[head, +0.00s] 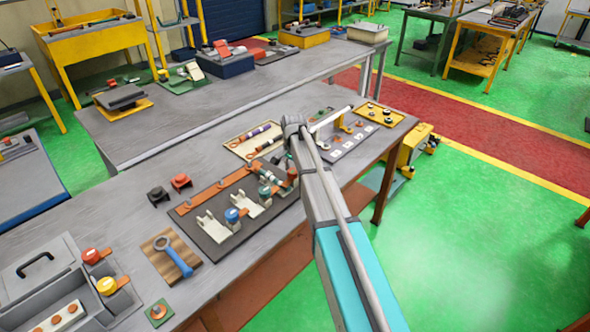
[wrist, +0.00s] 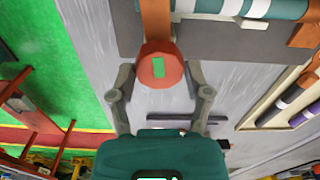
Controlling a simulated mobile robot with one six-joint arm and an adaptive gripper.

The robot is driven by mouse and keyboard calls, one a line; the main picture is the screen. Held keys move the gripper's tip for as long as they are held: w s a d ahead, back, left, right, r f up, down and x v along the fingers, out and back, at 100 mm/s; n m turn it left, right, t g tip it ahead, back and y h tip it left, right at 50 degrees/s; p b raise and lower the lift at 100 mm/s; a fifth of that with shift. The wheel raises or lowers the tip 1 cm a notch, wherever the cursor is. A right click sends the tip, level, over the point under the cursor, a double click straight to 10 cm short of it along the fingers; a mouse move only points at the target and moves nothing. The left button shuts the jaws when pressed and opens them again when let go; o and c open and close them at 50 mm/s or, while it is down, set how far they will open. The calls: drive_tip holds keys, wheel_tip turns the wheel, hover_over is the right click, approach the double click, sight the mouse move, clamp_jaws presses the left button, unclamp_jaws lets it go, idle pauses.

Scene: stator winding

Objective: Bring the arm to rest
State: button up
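My gripper (wrist: 159,72) shows in the wrist view with its two grey fingers spread apart. A round red-orange knob (wrist: 149,73) with a green rectangle on it lies between the fingers in the picture. A gap shows on each side, so the fingers do not appear to grip it. The knob is at the end of an orange strip (wrist: 156,20) by the edge of a dark board (wrist: 205,42). In the head view my arm reaches over the workbench (head: 130,205), and its end is mostly hidden behind its own links near the dark board (head: 212,234).
A second bench (head: 175,115) stands behind. Green floor (head: 470,240) is clear at right.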

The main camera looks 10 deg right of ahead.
drive_tip(key=o, duration=0.4)
drive_tip(key=shift+w+a, duration=0.1)
drive_tip(key=shift+a, duration=0.05)
drive_tip(key=shift+c, duration=0.2)
drive_tip(key=shift+r, duration=0.15)
